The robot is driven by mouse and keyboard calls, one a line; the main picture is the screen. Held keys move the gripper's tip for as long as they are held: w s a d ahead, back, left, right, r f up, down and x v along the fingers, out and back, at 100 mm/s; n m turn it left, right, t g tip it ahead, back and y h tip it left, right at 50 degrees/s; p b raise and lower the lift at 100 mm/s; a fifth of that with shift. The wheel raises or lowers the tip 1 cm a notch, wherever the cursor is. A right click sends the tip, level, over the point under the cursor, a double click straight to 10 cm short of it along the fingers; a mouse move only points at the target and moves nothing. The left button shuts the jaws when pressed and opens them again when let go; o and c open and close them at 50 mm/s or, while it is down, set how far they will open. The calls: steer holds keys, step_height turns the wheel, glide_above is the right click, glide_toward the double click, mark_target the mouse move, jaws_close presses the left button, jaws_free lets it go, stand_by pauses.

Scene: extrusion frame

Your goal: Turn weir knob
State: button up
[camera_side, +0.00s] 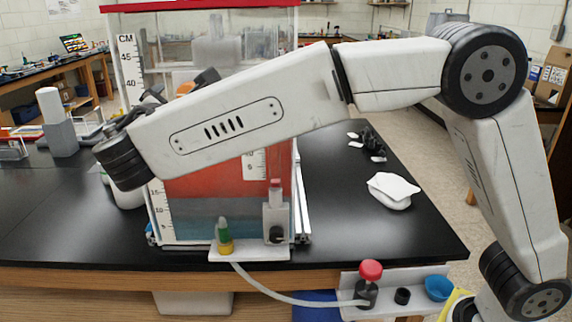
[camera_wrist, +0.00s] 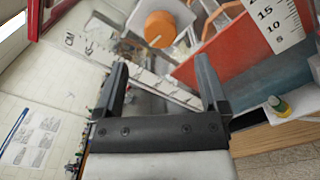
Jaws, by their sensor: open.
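An orange round knob (camera_wrist: 159,28), which looks like the weir knob, sits on a white block (camera_wrist: 178,12) at the top of the wrist view. My gripper (camera_wrist: 160,62) is open, with its two dark fingers apart and nothing between them. The knob shows beyond the fingertips, roughly centred between them and apart from them. In the side view my arm crosses in front of the tank (camera_side: 220,190) and its wrist is at the left.
The tank holds red and blue-grey layers and has ruler strips (camera_side: 130,70). A green-and-yellow valve (camera_side: 224,236) and a red-topped knob (camera_side: 371,270), joined by a pale hose (camera_side: 285,297), are at the front. A white wad (camera_side: 392,190) lies on the black bench (camera_side: 420,225).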

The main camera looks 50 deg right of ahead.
mark_target(182, 90)
steer(key=shift+x, duration=3.65)
steer(key=shift+f, duration=0.1)
jaws_close()
steer(key=shift+m, duration=0.9)
jaws_free()
